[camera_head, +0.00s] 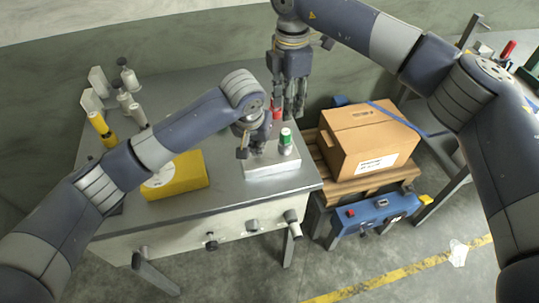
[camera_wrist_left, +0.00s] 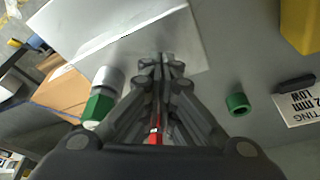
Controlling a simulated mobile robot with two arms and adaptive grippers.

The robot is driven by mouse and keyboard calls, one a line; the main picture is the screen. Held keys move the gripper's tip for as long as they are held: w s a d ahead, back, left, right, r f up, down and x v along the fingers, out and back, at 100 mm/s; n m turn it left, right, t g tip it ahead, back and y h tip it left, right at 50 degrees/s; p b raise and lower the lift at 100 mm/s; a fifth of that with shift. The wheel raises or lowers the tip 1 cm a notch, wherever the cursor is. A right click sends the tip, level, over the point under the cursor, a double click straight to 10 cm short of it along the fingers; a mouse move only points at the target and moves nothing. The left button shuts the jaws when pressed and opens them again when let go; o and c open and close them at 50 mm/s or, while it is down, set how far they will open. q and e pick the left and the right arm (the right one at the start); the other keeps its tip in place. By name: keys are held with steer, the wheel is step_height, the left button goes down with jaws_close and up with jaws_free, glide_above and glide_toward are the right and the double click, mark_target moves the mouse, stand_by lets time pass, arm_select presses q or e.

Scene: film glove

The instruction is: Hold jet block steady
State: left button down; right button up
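The jet block, as I take it, is the pale metal block (camera_head: 272,171) at the right front of the grey bench. It also shows in the left wrist view (camera_wrist_left: 115,35). My left gripper (camera_head: 243,150) points down at the block's left end. In the wrist view its fingers (camera_wrist_left: 163,62) are nearly together and overlap the block's near face; no part of the block clearly shows between them. My right gripper (camera_head: 290,112) hangs behind the block; its finger gap is unclear. A green-capped cylinder (camera_head: 286,137) is at the block; a red piece (camera_head: 277,113) is beside the right gripper.
A yellow box (camera_head: 178,180) lies left of the block. Grey and yellow fittings (camera_head: 120,100) stand at the bench's back left. A green ring (camera_wrist_left: 238,104) lies near the left gripper. A cardboard box (camera_head: 365,140) sits on a pallet to the right, with a blue case (camera_head: 375,213) below.

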arm_select(q)
steer(key=shift+f, duration=0.25)
steer(key=shift+f, duration=0.5)
